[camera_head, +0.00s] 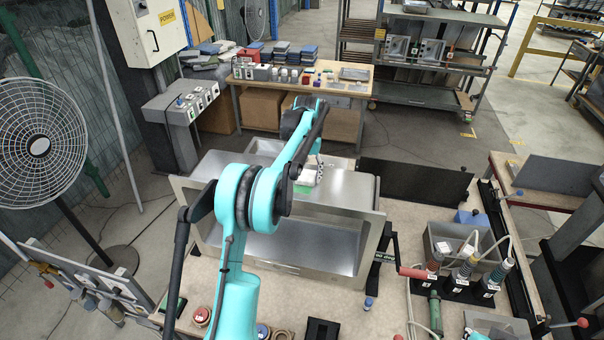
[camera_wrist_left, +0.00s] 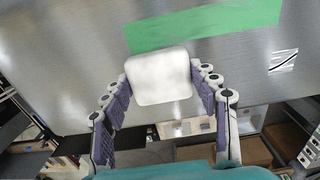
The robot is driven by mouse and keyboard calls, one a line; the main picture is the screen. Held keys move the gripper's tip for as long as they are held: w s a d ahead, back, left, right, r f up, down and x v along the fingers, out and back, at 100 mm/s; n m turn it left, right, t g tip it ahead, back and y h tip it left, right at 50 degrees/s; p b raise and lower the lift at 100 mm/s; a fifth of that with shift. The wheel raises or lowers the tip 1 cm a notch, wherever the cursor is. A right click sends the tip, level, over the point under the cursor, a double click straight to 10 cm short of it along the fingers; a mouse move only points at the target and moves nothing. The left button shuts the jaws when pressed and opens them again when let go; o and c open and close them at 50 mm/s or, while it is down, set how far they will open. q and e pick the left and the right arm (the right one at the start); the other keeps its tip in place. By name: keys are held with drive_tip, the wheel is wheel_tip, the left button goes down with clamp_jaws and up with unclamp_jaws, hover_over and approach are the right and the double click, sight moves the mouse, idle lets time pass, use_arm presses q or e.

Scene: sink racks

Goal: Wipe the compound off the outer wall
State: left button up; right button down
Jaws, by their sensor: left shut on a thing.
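My left gripper (camera_head: 312,168) reaches over the steel sink box (camera_head: 347,192) in the head view. It is shut on a white pad (camera_head: 307,178), a rounded block that shows clearly between its fingers in the left wrist view (camera_wrist_left: 160,77). A green strip of compound (camera_wrist_left: 204,25) lies on the brushed steel wall just beyond the pad. The pad's upper edge is close to the strip's lower edge; I cannot tell whether they touch. In the head view, a bit of the green (camera_head: 303,189) shows below the pad.
A small clear patch with a black line (camera_wrist_left: 284,60) is on the steel right of the strip. A black panel (camera_head: 415,185) stands right of the sink box. A grey bin (camera_head: 440,240) and bottles with hoses (camera_head: 465,270) stand at the right of the bench.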

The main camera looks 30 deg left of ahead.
sight(314, 179)
use_arm(q)
drive_tip(key=shift+w+d, duration=0.25)
drive_tip(key=shift+d, duration=0.6)
drive_tip(key=shift+w+d, duration=0.25)
drive_tip(key=shift+d, duration=0.55)
drive_tip(key=shift+s+f+b, duration=0.15)
drive_tip(key=shift+s+b, duration=0.25)
drive_tip(key=shift+s, duration=0.05)
drive_tip(key=shift+s+d, duration=0.1)
drive_tip(key=shift+s, duration=0.35)
drive_tip(key=shift+s+a, duration=0.25)
drive_tip(key=shift+a, duration=0.9)
drive_tip(key=shift+s+a, duration=0.2)
drive_tip(key=shift+a, duration=0.95)
drive_tip(key=shift+s+a+r, duration=0.1)
drive_tip(key=shift+s+a, duration=0.1)
drive_tip(key=shift+a, duration=0.45)
drive_tip(key=shift+s+a+r, duration=0.1)
drive_tip(key=shift+s+a, duration=0.05)
drive_tip(key=shift+a, duration=0.45)
drive_tip(key=shift+s+a, duration=0.1)
drive_tip(key=shift+a, duration=0.45)
drive_tip(key=shift+s+a+f, duration=0.1)
drive_tip(key=shift+s+a, duration=0.1)
drive_tip(key=shift+a, duration=0.4)
drive_tip(key=shift+s+a, duration=0.15)
drive_tip(key=shift+a, duration=0.45)
